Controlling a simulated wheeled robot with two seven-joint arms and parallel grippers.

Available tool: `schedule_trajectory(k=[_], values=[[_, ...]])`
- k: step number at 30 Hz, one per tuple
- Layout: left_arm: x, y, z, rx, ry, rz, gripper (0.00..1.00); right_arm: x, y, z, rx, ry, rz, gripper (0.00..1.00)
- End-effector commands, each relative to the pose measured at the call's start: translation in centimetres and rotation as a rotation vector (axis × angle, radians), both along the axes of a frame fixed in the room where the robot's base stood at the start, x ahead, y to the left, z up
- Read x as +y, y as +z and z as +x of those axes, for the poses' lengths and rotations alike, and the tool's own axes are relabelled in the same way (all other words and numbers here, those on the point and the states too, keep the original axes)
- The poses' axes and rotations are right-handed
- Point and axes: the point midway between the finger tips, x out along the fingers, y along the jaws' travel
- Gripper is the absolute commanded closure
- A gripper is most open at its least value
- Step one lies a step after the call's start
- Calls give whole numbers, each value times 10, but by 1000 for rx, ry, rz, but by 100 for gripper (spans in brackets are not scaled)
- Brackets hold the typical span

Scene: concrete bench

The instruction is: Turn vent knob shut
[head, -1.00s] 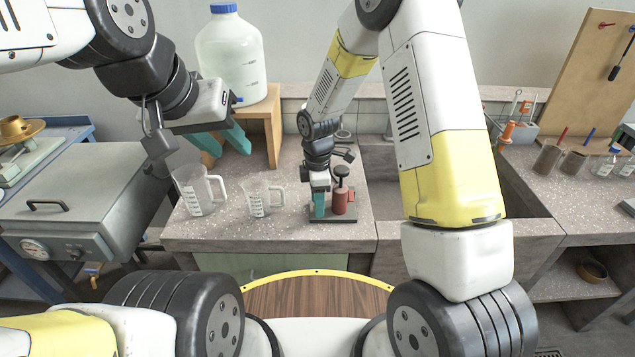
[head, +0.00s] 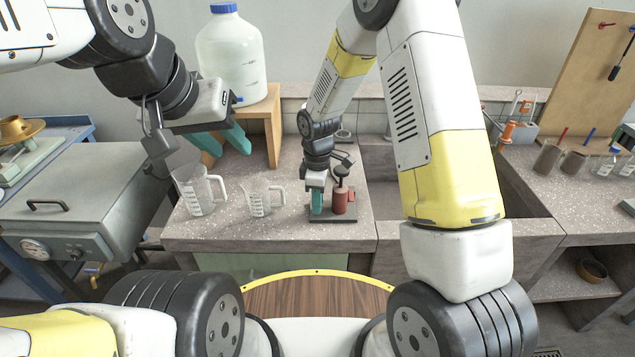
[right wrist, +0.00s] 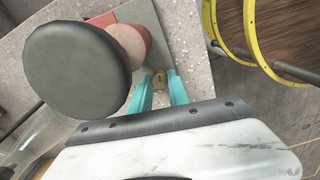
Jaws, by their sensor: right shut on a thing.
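The small brass vent knob (right wrist: 159,80) sits low on the grey base of a press in the right wrist view; it is hidden in the head view. The press (head: 341,201) has a red body and a round black top (right wrist: 77,68). My right gripper (head: 316,205) points down beside the red body. Its teal fingers (right wrist: 160,88) are closed around the brass knob in the right wrist view. My left gripper (head: 222,142) hangs open and empty above the bench, in front of the wooden stand.
Two clear measuring jugs (head: 199,190) (head: 260,196) stand left of the press. A large bottle (head: 231,55) stands on a wooden stand (head: 273,115) behind. A sink basin (head: 385,165) lies right of the press. The front of the bench top (head: 270,232) is clear.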

Motion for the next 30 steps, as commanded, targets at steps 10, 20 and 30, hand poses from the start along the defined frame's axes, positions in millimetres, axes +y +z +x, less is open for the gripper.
schedule_trajectory(k=[10,20,30], values=[[0,0,0,0,0,0,64,0,1,0,-2,-240,0,100],[0,0,0,0,0,0,64,0,1,1,-2,-352,1,100],[0,0,0,0,0,0,64,0,1,1,-2,-365,1,100]])
